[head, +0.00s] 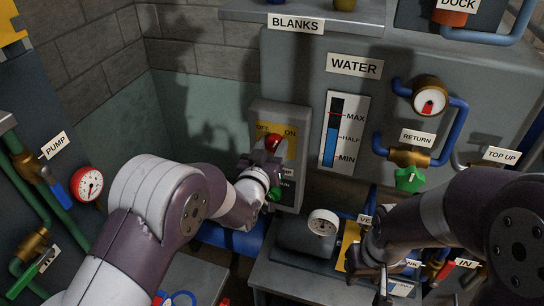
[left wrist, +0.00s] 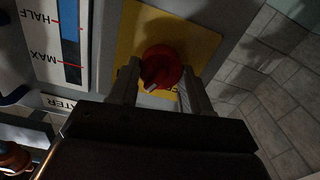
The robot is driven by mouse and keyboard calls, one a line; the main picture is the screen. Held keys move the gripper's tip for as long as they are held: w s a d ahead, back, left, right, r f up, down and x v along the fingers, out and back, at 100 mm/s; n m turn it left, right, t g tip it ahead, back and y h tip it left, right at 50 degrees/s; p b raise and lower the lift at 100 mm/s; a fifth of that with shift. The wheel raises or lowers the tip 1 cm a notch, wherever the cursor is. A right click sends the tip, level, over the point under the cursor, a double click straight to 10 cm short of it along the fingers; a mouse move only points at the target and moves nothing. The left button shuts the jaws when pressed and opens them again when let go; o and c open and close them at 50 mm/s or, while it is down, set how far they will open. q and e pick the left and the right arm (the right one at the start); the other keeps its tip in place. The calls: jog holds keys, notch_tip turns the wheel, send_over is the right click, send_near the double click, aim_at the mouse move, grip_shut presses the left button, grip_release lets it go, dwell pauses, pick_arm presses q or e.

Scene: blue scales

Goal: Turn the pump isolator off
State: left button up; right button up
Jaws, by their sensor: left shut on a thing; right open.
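The pump isolator is a red rotary knob (head: 274,142) on a yellow plate (head: 291,146) marked OFF at left and ON at right, on a grey box. My left gripper (head: 264,161) is at the knob and covers part of it. In the left wrist view the red knob (left wrist: 160,66) sits between the two fingers of my left gripper (left wrist: 161,76), which is shut on it. A white mark shows on the knob's lower edge there; most lettering is hidden. My right gripper (head: 378,272) is open at the lower right, in front of the yellow valve plate.
A green button (head: 275,193) is on the box below the knob, close to my left wrist. The water gauge (head: 344,133) is to the right. A round dial (head: 323,222) and blue pipes lie below. A PUMP valve with blue lever (head: 60,194) is at far left.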

pick_arm(q)
jog(key=n+b, duration=0.4)
jog(key=b, duration=0.1)
jog(key=n+b, duration=0.3)
jog(key=b, duration=0.1)
jog(key=n+b, duration=0.4)
jog(key=b, duration=0.1)
jog(key=shift+a+f+n+b, duration=0.2)
jog(key=shift+f+n+b, duration=0.1)
jog(key=shift+f+b, duration=0.1)
jog(key=shift+r+n+b, duration=0.15)
jog(key=shift+n+b, duration=1.15)
jog(key=shift+b, duration=0.15)
jog(key=o, duration=1.1)
jog(key=shift+c, duration=0.2)
